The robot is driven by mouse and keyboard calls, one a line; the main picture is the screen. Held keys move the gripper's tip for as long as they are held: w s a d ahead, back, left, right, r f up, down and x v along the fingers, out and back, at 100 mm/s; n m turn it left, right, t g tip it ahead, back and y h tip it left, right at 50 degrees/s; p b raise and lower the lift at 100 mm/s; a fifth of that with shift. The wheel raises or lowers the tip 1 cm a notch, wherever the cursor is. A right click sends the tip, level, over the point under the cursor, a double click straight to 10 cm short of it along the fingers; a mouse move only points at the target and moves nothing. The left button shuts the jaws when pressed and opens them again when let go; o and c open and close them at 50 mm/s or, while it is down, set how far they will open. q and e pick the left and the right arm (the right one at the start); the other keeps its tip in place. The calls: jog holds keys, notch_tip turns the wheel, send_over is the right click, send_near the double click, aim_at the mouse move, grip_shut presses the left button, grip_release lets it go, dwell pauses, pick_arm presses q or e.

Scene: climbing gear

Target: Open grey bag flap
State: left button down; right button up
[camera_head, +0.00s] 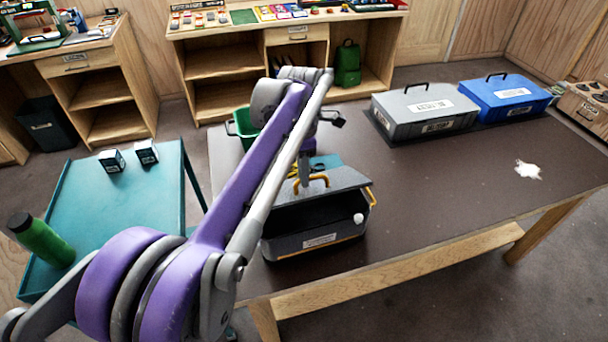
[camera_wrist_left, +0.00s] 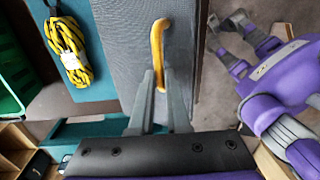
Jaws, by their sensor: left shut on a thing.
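The grey bag (camera_head: 283,243) stands on the dark table, open at the front, with its dark inside showing. Its grey flap (camera_head: 345,178) is lifted and tilted up towards the back, and it fills the middle of the left wrist view (camera_wrist_left: 135,45). A yellow handle (camera_head: 320,178) is on the flap; it also shows in the left wrist view (camera_wrist_left: 157,40). My left gripper (camera_head: 303,182) reaches down from above and is shut on this handle, its fingers (camera_wrist_left: 160,85) on either side of the bar. My right gripper is not clearly seen.
A grey case (camera_head: 425,105) and a blue case (camera_head: 505,95) stand at the table's back right. A white patch (camera_head: 528,169) lies on the right. The table's middle is clear.

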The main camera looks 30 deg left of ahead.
pick_arm(q)
jog(key=shift+w+a+r+p, duration=0.4)
jog(key=shift+w+a+r, duration=0.15)
jog(key=shift+a, duration=0.15)
jog(key=c, duration=0.9)
grip_release()
jog(key=shift+f, duration=0.15)
jog(key=shift+o, duration=0.5)
pick_arm(e)
jog(key=shift+w+r, duration=0.15)
jog(key=shift+r, duration=0.35)
pick_arm(q)
jog(key=o, duration=0.6)
jog(key=shift+d, duration=0.1)
jog(key=shift+s+d+r+p, duration=0.25)
jog(key=shift+r+p, duration=0.15)
jog(key=shift+r, duration=0.45)
jog(key=shift+s+d+r+p, duration=0.25)
jog(key=shift+r+p, duration=0.15)
jog(key=shift+r, duration=0.45)
jog(key=shift+s+d+r+p, duration=0.15)
jog(key=shift+d+r+p, duration=0.2)
jog(key=shift+r, duration=0.5)
jog(key=shift+a, duration=0.1)
pick_arm(e)
jog(key=r, duration=0.1)
jog(key=w+r, duration=0.1)
jog(key=r, duration=0.1)
jog(key=shift+w+r, duration=0.2)
jog(key=shift+r, duration=0.1)
